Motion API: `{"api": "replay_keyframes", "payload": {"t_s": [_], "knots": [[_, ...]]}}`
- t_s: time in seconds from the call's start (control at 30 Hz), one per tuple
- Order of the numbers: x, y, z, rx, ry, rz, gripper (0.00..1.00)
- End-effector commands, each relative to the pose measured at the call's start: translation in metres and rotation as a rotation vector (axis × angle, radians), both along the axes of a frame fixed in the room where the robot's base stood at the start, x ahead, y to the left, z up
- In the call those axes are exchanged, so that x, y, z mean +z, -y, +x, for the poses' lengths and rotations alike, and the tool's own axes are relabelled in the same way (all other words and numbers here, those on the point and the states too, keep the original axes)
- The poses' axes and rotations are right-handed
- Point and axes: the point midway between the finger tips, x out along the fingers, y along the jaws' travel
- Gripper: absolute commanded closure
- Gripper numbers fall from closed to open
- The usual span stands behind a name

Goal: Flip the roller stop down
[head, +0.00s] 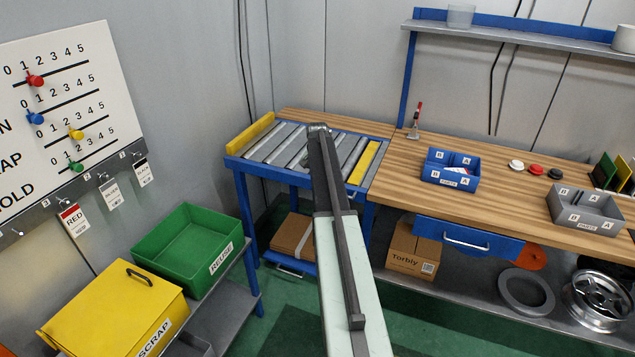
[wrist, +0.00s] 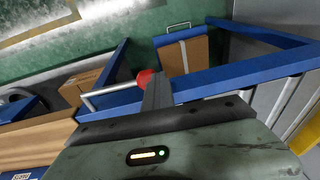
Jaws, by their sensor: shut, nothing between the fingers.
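A roller table (head: 233,168) with a blue frame, grey rollers and yellow end strips stands left of the wooden bench. My gripper (head: 318,130) is over its rollers, seen from behind. In the wrist view my gripper's fingers (wrist: 157,96) are together and empty. A grey rod with a red knob (wrist: 147,77), which looks like the roller stop's lever, lies at a slant beside the blue frame. The knob is next to my fingertips and partly hidden by them; contact cannot be told. In the head view I cannot make out this lever, and my arm covers part of that area.
On the bench (head: 520,195) stand a small red-topped upright item (head: 416,120), a blue bin (head: 437,178) and a grey parts bin (head: 570,217). Green (head: 170,262) and yellow (head: 90,318) boxes are at left. Cardboard sits under the roller table.

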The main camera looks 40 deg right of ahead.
Motion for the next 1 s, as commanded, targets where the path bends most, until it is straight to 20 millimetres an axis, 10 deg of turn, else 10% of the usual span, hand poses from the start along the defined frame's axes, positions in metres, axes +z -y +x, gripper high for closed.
{"api": "replay_keyframes", "payload": {"t_s": [0.37,1.0], "knots": [[0.012,0.006,-0.008,-0.009,-0.009,-0.008,1.00],[0.140,-0.022,-0.009,-0.001,0.001,-0.004,1.00]]}}
